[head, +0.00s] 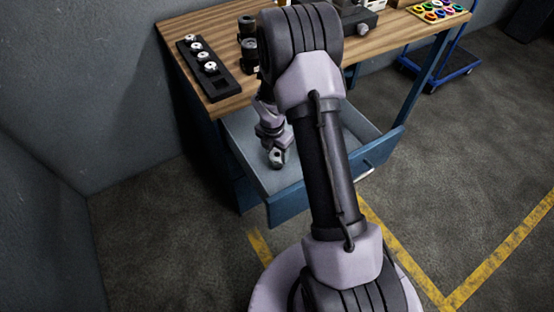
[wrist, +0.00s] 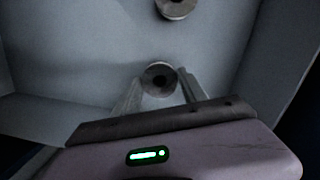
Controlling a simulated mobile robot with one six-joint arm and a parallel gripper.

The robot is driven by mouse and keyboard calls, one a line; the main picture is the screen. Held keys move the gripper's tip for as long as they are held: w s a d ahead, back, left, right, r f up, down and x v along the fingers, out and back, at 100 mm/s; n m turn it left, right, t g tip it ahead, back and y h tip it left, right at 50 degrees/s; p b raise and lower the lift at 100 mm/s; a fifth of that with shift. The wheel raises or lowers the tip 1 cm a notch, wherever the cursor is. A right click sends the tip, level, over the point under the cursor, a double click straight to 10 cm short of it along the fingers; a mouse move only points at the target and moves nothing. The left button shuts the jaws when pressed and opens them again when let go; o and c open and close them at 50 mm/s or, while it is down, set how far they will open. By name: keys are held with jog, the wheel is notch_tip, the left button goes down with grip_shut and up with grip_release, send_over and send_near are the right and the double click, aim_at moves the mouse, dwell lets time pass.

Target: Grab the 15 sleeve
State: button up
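A grey metal sleeve (wrist: 159,79) with a dark round bore is between the two fingertips of my gripper (wrist: 160,84) in the wrist view. The fingers stand close on either side of it; I cannot tell whether they touch it. A second, similar sleeve (wrist: 175,8) lies beyond it at the top edge of that view. In the head view my gripper (head: 275,152) is down inside the open drawer (head: 232,143), with a sleeve (head: 276,158) at its tip. No size marking is readable on either sleeve. My arm hides part of the drawer in the head view.
The drawer walls surround my gripper. On the wooden bench (head: 215,22) above are a black rack (head: 208,68) with several metal pieces, dark cylindrical holders (head: 247,27) and a tray of coloured rings (head: 437,10). A blue trolley (head: 445,72) stands at the right.

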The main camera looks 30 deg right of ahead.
grip_shut()
